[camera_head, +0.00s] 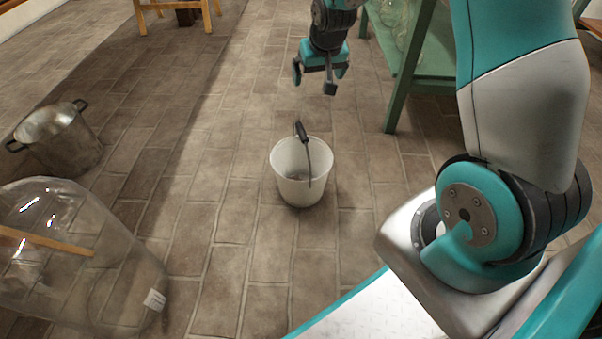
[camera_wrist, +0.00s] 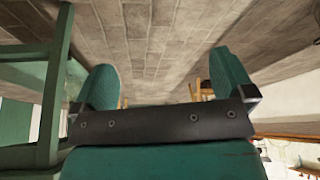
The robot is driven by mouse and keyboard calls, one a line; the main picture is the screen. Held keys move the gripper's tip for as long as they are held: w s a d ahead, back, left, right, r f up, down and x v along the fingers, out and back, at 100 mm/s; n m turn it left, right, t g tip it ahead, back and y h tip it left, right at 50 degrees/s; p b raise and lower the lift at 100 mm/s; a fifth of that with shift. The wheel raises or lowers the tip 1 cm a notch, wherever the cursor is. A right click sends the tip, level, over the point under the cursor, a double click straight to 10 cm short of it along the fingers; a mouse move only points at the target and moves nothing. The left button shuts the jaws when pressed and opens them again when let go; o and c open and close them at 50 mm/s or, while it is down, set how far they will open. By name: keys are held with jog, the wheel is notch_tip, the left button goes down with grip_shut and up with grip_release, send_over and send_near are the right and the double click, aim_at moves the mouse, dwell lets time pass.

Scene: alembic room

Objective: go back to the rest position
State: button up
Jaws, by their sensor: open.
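My gripper (camera_head: 322,84) is open and empty in the head view, at the top middle. It hangs in the air, appearing above and beyond a white bucket (camera_head: 289,186) in the picture. In the wrist view my gripper's two teal fingers (camera_wrist: 165,88) stand wide apart with nothing between them. The bucket stands upright on the brick floor, with a dark handle grip raised over its rim. The bucket does not show in the wrist view.
A metal pot (camera_head: 62,146) and a large clear glass vessel (camera_head: 85,250) are on the floor at left. A green table (camera_head: 411,66) stands at upper right, close to my arm. A wooden stool (camera_head: 143,17) is at the back. Floor around the bucket is clear.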

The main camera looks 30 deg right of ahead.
jog(key=s+a+r+n+y, duration=0.2)
jog(key=s+a+r, duration=0.2)
jog(key=a, duration=0.3)
jog(key=s+a+r+n+y, duration=0.1)
jog(key=s+a+r+n, duration=0.1)
jog(key=s+a+r, duration=0.4)
jog(key=s+a+r+n+g+y+p, duration=0.1)
jog(key=s+a+r+n, duration=0.1)
jog(key=s+a, duration=0.3)
jog(key=s+a+r+n+g+y, duration=0.1)
jog(key=s+a+r+n+g, duration=0.1)
jog(key=s, duration=0.6)
jog(key=s+a+r+n+g+p, duration=0.1)
jog(key=s+a+r+n, duration=0.25)
jog(key=s, duration=0.25)
notch_tip(320, 180, up, 36)
jog(key=m+p, duration=0.1)
jog(key=p, duration=3.5)
jog(key=shift+a+p, duration=0.35)
